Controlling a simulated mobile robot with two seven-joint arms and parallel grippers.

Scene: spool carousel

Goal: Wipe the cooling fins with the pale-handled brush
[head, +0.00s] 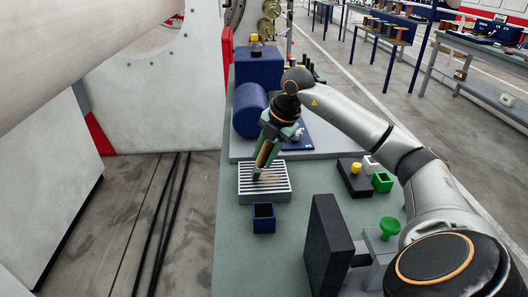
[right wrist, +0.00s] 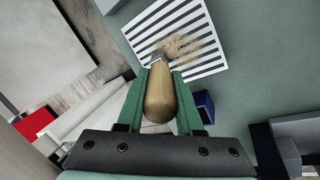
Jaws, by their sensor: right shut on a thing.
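The cooling fins (head: 277,190) are a pale block with dark parallel slots on the green bench; they also show at the top of the right wrist view (right wrist: 205,28). A brownish dirt patch (right wrist: 185,45) lies on them. My right gripper (head: 268,150) is shut on the pale wooden handle of the brush (right wrist: 160,95), which also shows in the head view (head: 263,158). The brush is tilted, its head pointing down at the fins by the dirt patch. Whether the bristles touch is hard to tell. My left gripper is not in view.
A small dark blue open box (head: 264,226) stands just in front of the fins. A blue motor-like cylinder (head: 249,110) is behind them. A black upright panel (head: 326,243) and a black tray (head: 354,180) with small blocks stand to the right. Green bench surface is free between them.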

